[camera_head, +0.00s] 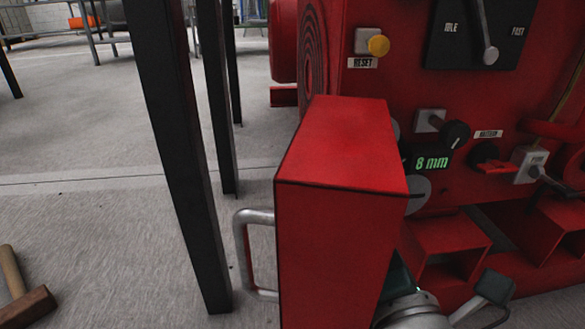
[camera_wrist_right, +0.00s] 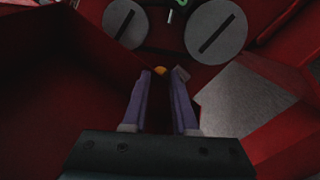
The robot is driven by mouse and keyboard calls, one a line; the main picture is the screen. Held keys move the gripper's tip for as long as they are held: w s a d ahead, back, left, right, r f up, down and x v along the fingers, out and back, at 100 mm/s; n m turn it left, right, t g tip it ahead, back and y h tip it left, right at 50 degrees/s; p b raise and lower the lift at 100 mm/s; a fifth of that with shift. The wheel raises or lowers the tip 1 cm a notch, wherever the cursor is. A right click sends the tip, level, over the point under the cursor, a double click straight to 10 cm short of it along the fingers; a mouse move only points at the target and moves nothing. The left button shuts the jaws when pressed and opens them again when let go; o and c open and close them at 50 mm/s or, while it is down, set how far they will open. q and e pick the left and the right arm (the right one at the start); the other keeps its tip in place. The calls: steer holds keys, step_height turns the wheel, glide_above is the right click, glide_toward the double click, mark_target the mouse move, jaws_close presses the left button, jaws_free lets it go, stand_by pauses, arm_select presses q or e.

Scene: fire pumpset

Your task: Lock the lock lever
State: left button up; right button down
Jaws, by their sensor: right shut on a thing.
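In the right wrist view, the two fingers of my right gripper (camera_wrist_right: 159,98) stand close together, with a narrow dark gap between them. A small orange-tipped piece (camera_wrist_right: 160,70) shows at the fingertips, and the gripper is shut on it. It may be the lock lever; most of it is hidden. A small grey block (camera_wrist_right: 180,73) is beside the right fingertip. In the head view my right gripper cannot be made out, and the large red box (camera_head: 340,240) hides much of the area behind it. My left gripper is in neither view.
Black posts (camera_head: 180,150) stand left; a hammer (camera_head: 25,305) lies on the floor.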

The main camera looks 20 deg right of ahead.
stand_by(0.5)
steer(key=c, duration=0.7)
jaws_free()
